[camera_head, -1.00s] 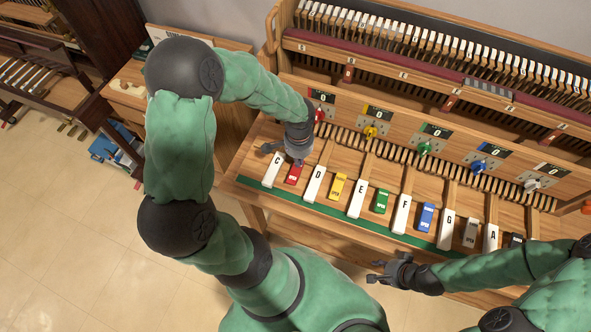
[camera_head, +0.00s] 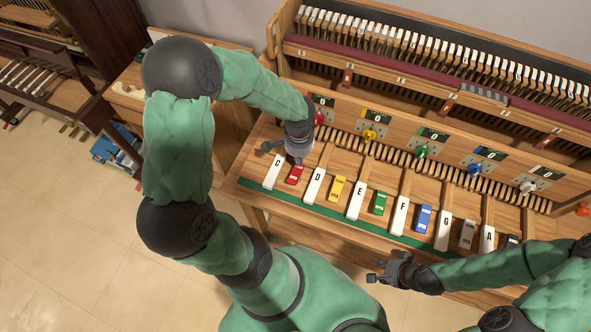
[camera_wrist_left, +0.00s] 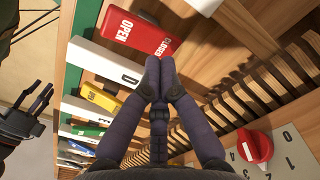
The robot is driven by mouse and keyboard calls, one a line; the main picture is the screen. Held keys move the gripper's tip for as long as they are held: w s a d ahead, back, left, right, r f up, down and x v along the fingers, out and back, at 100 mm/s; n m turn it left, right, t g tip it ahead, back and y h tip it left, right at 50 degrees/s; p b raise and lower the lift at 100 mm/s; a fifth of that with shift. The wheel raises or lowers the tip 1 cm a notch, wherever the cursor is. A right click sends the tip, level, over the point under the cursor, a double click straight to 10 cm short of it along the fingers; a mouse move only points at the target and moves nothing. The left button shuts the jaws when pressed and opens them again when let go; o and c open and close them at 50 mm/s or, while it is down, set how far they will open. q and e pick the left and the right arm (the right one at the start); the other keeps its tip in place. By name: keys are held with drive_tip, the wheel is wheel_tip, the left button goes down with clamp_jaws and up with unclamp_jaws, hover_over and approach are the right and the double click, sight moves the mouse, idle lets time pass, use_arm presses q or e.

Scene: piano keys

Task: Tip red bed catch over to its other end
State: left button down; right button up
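The red bed catch (camera_head: 294,175) sits between the white C key and the white D key. In the left wrist view the red catch (camera_wrist_left: 137,29) reads OPEN on its left end and CLOSED on its right end, beside my fingertips. My left gripper (camera_head: 298,160) is over its far end. In the wrist view my left gripper (camera_wrist_left: 158,70) has its fingertips together, at or just beside the CLOSED end; I cannot tell whether they touch. Nothing is held. My right gripper (camera_head: 376,272) is open and empty in front of the keyboard's near edge.
The white C key (camera_head: 274,171) and D key (camera_head: 314,186) flank the red catch. Yellow (camera_head: 338,188), green (camera_head: 380,203) and blue (camera_head: 424,218) catches lie further right. Coloured knobs, including a red one (camera_wrist_left: 255,147), line the panel behind.

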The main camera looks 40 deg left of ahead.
sight(298, 168)
use_arm(q)
wheel_tip(298, 168, up, 4)
drive_tip(key=p, duration=0.2)
drive_tip(key=shift+p, duration=0.35)
use_arm(e)
wheel_tip(298, 168, up, 3)
